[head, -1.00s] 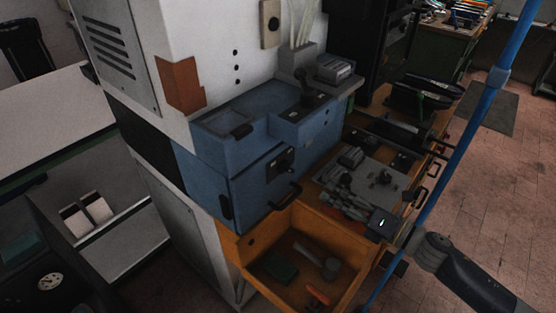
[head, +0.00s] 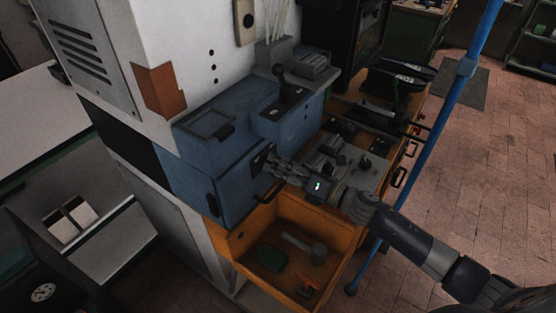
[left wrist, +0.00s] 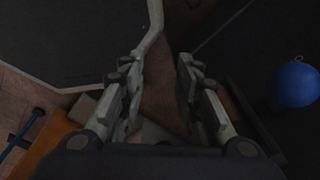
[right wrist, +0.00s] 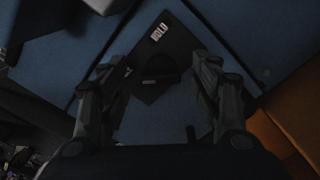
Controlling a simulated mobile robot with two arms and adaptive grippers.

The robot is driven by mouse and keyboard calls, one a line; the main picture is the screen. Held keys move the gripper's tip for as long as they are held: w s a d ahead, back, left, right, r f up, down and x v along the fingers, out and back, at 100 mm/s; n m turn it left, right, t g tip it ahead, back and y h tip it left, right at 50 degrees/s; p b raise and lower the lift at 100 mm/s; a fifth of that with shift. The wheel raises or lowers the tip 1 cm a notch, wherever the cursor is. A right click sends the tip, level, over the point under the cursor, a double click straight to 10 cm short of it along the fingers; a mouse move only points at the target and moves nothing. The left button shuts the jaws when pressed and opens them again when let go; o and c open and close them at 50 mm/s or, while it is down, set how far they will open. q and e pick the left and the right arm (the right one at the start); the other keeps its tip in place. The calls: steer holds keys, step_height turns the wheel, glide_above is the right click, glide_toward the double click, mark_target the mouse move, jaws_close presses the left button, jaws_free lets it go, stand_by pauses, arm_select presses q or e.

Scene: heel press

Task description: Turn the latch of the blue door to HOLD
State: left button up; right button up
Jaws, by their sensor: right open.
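The blue door (head: 232,192) is on the front of the blue machine. Its latch, a dark plate with a dark knob, is largely hidden by my right gripper (head: 280,168) in the head view. In the right wrist view the latch knob (right wrist: 158,70) lies between the open, empty fingers of my right gripper (right wrist: 162,75). A white label (right wrist: 160,32), seemingly HOLD, is on the plate (right wrist: 168,45) beyond the knob. I cannot tell whether the fingers touch the knob. My left gripper (left wrist: 160,92) is open and empty, away from the door, seen only in the left wrist view.
An open orange drawer (head: 325,262) with loose items sits below the door. A grey fixture plate (head: 372,172) is right of the door. A blue pole (head: 455,105) stands farther right. A blue ball (left wrist: 296,84) is near my left gripper.

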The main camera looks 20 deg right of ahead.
steer(key=shift+w+a, duration=0.4)
steer(key=shift+w, duration=0.1)
steer(key=c, duration=1.1)
steer(key=shift+o, duration=0.2)
